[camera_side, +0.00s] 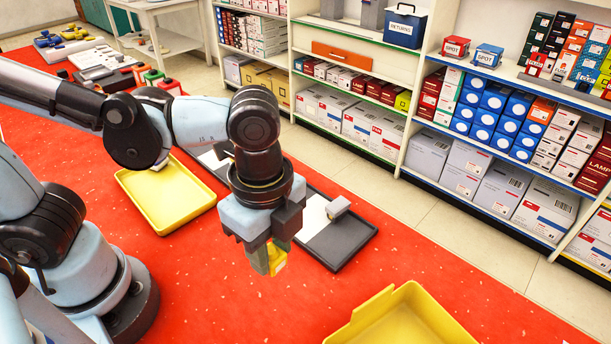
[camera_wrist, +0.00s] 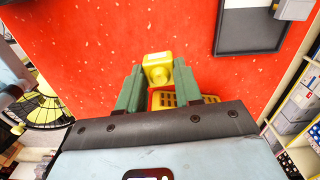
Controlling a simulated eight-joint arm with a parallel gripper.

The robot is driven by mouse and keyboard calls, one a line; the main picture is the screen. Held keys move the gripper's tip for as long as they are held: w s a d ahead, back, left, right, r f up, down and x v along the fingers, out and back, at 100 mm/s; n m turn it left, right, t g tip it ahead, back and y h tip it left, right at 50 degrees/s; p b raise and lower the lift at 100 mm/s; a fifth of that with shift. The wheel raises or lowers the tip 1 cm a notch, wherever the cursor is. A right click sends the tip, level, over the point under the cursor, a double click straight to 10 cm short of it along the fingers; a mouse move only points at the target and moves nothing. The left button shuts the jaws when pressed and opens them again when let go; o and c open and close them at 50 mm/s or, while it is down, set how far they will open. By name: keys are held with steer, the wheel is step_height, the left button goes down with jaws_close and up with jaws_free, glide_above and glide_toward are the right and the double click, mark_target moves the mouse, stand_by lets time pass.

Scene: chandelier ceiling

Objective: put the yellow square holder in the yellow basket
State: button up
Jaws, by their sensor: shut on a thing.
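My gripper (camera_side: 268,262) is shut on the yellow square holder (camera_side: 279,263) and holds it above the red surface, near the middle of the side view. In the wrist view the holder (camera_wrist: 158,68) sits between the two green-grey fingers, with a blocky end and a round knob showing. The fingers and the gripper body hide part of it. The yellow basket (camera_side: 357,322) is at the bottom right of the side view, right of and apart from my gripper. Its lower part is cut off by the frame edge.
A shallow yellow tray (camera_side: 165,198) lies left of my gripper. A dark tray (camera_side: 345,247) with a grey item (camera_side: 338,208) lies behind it. Shelves of boxes (camera_side: 490,110) stand along the back. Red surface between gripper and basket is clear.

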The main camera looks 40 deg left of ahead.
mark_target(270, 246)
steer(key=shift+r, duration=0.65)
step_height(270, 246, up, 4)
steer(key=shift+r, duration=0.15)
steer(key=w+d+m, duration=0.1)
steer(key=w+d, duration=0.1)
steer(key=d, duration=0.8)
steer(key=w+d, duration=0.2)
steer(key=d, duration=0.8)
step_height(270, 246, down, 10)
steer(key=shift+f, duration=2.2)
steer(key=shift+f, duration=0.1)
steer(key=o, duration=1)
